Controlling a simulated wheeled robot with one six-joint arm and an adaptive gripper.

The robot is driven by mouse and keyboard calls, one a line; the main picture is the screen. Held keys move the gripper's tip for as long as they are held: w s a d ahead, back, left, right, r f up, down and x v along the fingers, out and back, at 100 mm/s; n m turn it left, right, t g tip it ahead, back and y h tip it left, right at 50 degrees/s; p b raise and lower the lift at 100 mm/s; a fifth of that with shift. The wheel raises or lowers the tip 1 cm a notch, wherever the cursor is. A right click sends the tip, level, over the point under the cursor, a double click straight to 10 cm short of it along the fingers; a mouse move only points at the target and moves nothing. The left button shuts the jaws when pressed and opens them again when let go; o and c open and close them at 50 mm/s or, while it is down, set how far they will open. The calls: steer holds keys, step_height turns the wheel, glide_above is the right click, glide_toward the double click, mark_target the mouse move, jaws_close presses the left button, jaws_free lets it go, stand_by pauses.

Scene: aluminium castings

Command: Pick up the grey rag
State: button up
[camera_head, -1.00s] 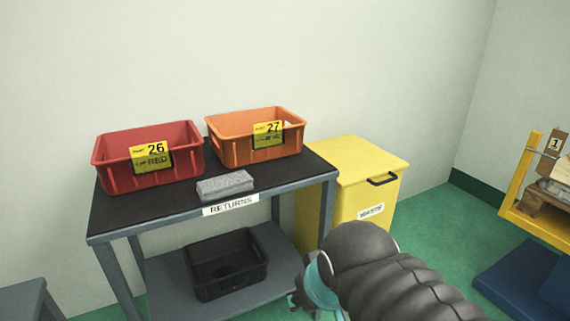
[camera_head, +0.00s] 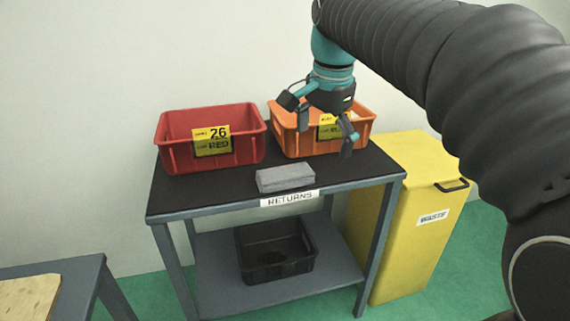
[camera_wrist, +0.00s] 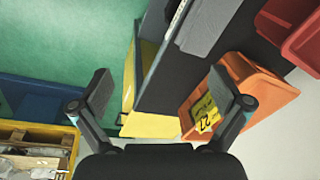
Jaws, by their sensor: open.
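The grey rag (camera_head: 285,178) is a folded, flat block lying on the black top of the bench (camera_head: 180,196), at its front edge behind the RETURNS label. In the wrist view the rag (camera_wrist: 206,24) shows at the top, right of centre. My gripper (camera_head: 326,134) is open and empty, above the bench in front of the orange bin, up and to the right of the rag. In the wrist view its two fingers (camera_wrist: 160,84) are spread apart with nothing between them. The rag is apart from the fingers.
A red bin (camera_head: 180,155) numbered 26 and an orange bin (camera_head: 290,145) stand behind the rag. A black crate (camera_head: 262,268) sits on the lower shelf. A yellow waste bin (camera_head: 395,235) stands right of the bench. Another table (camera_head: 85,285) is at lower left.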

steer(key=w+a+r+m+g, duration=0.2)
steer(key=w+a+m, duration=0.3)
steer(key=w+a, duration=0.3)
steer(key=b, duration=0.1)
glide_above(285, 173)
steer(key=f, duration=0.9)
steer(key=shift+w+a, duration=0.1)
steer(key=shift+a, duration=0.2)
steer(key=shift+d+f+b, duration=0.15)
steer(key=shift+f+b, duration=0.1)
steer(key=shift+f, duration=1.1)
steer(key=shift+d+f+b, duration=0.15)
steer(key=shift+f+b, duration=0.05)
steer(key=shift+f, duration=1.1)
steer(key=c, duration=1.1)
